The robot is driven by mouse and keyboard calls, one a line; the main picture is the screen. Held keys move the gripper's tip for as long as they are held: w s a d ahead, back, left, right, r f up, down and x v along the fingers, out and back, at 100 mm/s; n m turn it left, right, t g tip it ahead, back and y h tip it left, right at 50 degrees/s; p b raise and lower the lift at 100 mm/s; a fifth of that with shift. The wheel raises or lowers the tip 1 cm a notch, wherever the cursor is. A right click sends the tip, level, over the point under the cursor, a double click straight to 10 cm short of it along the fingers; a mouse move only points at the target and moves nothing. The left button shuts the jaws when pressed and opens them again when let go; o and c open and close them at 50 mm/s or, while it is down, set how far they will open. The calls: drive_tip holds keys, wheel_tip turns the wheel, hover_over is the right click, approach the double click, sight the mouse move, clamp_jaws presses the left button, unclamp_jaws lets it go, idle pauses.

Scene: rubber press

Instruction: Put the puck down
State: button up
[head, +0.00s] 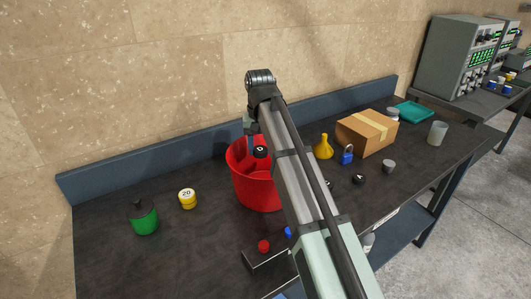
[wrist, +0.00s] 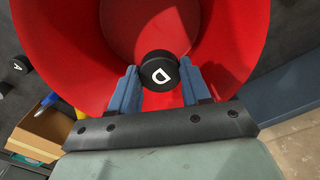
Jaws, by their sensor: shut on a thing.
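A black puck with a white "D" (wrist: 158,68) is held between the two blue fingertips of my gripper (wrist: 160,78). In the head view the puck (head: 261,152) shows inside the mouth of a red bucket (head: 259,193), below the rim line. In the wrist view the red bucket (wrist: 75,58) surrounds the puck, with its floor beyond. I cannot tell how far the puck is above the bucket floor. My arm hides the bucket's right side in the head view. Another black puck (head: 359,180) lies on the dark table to the right, outside the bucket.
A green canister (head: 144,218) and a yellow "20" weight (head: 187,199) stand left of the bucket. A red-topped object (head: 263,246) is in front.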

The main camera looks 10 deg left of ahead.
drive_tip(key=shift+d+f, duration=0.9)
drive_tip(key=shift+f, duration=1.2)
drive_tip(key=shift+d+f, duration=0.9)
drive_tip(key=shift+f, duration=1.25)
drive_tip(key=shift+d+f, duration=0.9)
drive_tip(key=shift+f, duration=1.2)
drive_tip(key=shift+f, duration=0.1)
drive_tip(key=o, duration=1)
drive_tip(key=shift+o, duration=0.2)
wheel_tip(320, 180, up, 12)
drive_tip(key=shift+o, duration=0.4)
